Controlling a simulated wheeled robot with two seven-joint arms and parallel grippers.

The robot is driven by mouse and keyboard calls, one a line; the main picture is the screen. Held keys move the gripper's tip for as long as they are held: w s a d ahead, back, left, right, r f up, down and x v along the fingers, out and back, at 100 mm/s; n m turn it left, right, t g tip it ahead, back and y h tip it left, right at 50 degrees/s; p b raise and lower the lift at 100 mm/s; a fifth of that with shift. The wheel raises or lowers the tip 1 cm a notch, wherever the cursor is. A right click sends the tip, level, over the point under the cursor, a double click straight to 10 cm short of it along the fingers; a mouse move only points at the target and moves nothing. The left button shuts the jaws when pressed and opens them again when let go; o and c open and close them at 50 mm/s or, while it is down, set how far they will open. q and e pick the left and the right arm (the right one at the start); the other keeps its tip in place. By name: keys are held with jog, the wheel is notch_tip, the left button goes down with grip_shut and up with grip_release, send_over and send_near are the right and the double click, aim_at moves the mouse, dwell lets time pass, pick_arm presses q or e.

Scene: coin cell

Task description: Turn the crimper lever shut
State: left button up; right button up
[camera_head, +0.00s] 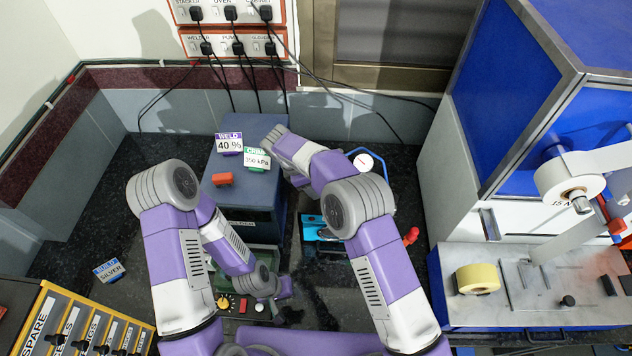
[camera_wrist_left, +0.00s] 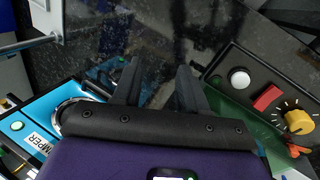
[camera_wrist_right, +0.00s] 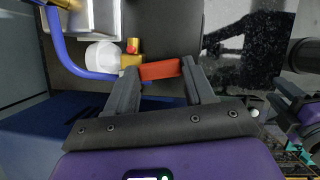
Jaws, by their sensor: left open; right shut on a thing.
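The blue crimper (camera_head: 314,232) stands right of centre in the head view, partly hidden by my right arm. Its blue body and a label ending in "MPER" (camera_wrist_left: 36,147) show at the left of the left wrist view. A red ball-shaped knob (camera_head: 411,236) shows right of my right arm; its attachment is hidden. My left gripper (camera_wrist_left: 157,72) is open and empty, between the crimper and a control panel. My right gripper (camera_wrist_right: 162,68) is shut on a red handle (camera_wrist_right: 160,69) beside a brass fitting (camera_wrist_right: 131,60); my arm hides this grip in the head view.
A gauge (camera_head: 364,161) with blue tubing stands behind my right arm. The control panel (camera_wrist_left: 264,100) has buttons and a yellow knob. A dark box (camera_head: 235,190) carries "WELD" and "CRIMP" signs. A blue-and-white cabinet (camera_head: 455,165) bounds the right side.

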jog(key=shift+a+m+g, duration=0.5)
jog(key=shift+m, duration=0.6)
jog(key=shift+p, duration=0.3)
jog(key=o, duration=1)
jog(key=shift+o, duration=0.2)
jog(key=v, duration=0.7)
jog(key=shift+a+r, duration=0.2)
jog(key=shift+r, duration=0.1)
